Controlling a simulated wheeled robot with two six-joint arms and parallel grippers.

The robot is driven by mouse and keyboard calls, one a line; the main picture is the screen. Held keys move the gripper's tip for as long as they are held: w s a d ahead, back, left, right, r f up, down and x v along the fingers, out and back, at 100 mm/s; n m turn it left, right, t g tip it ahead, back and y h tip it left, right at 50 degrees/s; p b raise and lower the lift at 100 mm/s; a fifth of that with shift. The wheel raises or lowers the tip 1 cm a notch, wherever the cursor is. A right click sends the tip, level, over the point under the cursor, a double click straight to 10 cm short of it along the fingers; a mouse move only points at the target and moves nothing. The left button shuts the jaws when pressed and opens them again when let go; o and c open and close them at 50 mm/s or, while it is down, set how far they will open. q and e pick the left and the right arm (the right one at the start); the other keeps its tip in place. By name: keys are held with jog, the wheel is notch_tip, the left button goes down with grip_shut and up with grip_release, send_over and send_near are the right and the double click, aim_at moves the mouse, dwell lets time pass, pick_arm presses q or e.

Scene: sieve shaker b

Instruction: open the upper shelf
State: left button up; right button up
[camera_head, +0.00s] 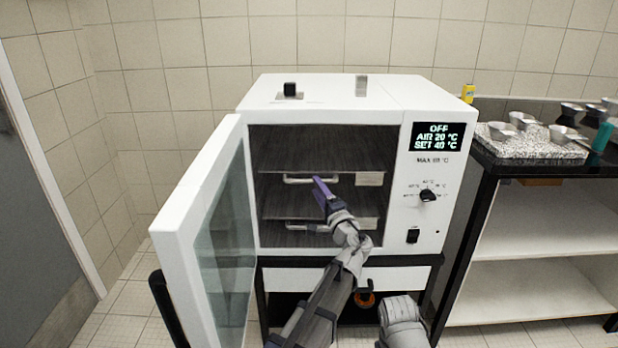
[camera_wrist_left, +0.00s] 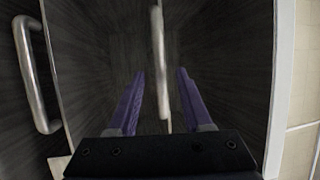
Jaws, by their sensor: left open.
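The white oven (camera_head: 350,100) has its glass door (camera_head: 225,230) swung open to the left. Inside, the upper shelf (camera_head: 320,150) is a dark panel with a silver bar handle (camera_head: 298,181) and a pale label. The lower shelf (camera_head: 300,207) has a similar handle (camera_head: 305,227). My left gripper (camera_head: 318,183), with purple fingers, is open at the right end of the upper handle. In the left wrist view, the upper handle (camera_wrist_left: 158,50) shows between the open fingers (camera_wrist_left: 160,74). I cannot tell its exact depth there. The lower handle (camera_wrist_left: 32,80) is to the left.
The oven's display (camera_head: 437,136) and knob (camera_head: 428,195) are right of the chamber. A side cabinet (camera_head: 540,220) on the right carries a speckled slab (camera_head: 525,150) with metal bowls. The open door limits room on the left.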

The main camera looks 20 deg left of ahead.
pick_arm(q)
jog(key=p+x, duration=0.1)
jog(key=x, duration=0.6)
jog(key=shift+w+a, duration=0.1)
jog(key=shift+c, duration=0.3)
grip_shut()
dwell(0.9)
